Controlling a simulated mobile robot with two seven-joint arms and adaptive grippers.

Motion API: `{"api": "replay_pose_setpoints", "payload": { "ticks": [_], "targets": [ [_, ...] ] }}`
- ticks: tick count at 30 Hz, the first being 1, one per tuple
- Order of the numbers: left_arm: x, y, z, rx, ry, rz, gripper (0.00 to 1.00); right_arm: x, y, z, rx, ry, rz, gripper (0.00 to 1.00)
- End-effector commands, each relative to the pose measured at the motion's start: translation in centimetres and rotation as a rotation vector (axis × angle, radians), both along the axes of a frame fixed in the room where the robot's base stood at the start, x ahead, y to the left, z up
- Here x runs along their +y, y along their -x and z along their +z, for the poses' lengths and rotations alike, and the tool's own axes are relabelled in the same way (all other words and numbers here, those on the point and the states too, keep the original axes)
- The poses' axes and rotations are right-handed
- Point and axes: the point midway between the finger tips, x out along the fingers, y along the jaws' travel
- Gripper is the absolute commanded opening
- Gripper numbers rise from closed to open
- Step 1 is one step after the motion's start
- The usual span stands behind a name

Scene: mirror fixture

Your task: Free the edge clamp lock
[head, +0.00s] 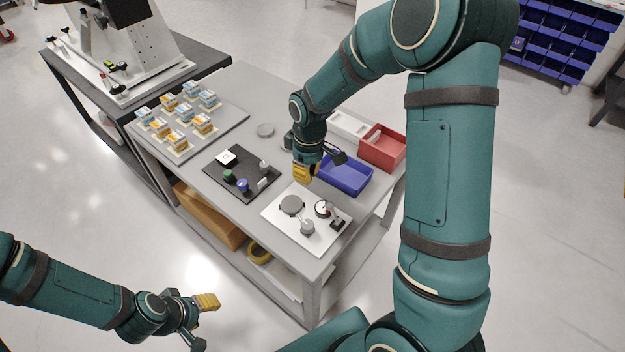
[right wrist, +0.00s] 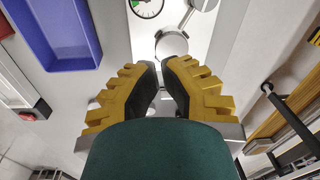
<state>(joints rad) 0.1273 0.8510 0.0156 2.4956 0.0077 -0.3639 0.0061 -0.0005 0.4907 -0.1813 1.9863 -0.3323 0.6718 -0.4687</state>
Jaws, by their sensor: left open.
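The white fixture plate (head: 283,236) lies at the near right corner of the grey table. It carries a round grey disc (head: 291,206), a smaller grey round part with a stem (head: 307,228), a dial with a red mark (head: 322,208) and a small black block (head: 338,224). I cannot tell which part is the edge clamp lock. My right gripper (head: 304,174) hangs above the table just behind the plate, apart from it. In the right wrist view its fingers (right wrist: 160,80) nearly meet, with nothing between them. My left gripper (head: 203,320) is open and empty over the floor, left of the table.
A blue bin (head: 345,175) and a red bin (head: 382,146) stand beside my right gripper. A black panel with knobs (head: 240,176) lies left of the plate. Several small boxes stand on a grey mat (head: 222,124) farther left. A tilted white machine (head: 143,60) stands behind.

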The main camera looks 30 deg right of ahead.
Motion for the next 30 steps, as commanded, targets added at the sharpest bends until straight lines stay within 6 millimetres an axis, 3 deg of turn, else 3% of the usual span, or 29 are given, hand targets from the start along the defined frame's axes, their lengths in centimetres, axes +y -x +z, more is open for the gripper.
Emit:
{"api": "replay_pose_setpoints", "payload": {
  "ticks": [14, 21, 30],
  "targets": [
    [-0.1, 0.5, -1.5, 0.011, 0.002, -0.009, 0.47, 0.5, 0.3, -8.8, 0.004, 0.000, 0.001, 0.00],
    [-0.1, 0.5, -1.3, 0.011, 0.002, -0.008, 0.47, -1.1, 2.6, -7.6, 0.000, 0.000, -0.002, 0.00],
    [-0.1, 0.5, -1.3, 0.010, 0.002, -0.008, 0.47, -1.6, 3.4, -7.3, 0.001, -0.001, 0.000, 0.00]
  ]
}}
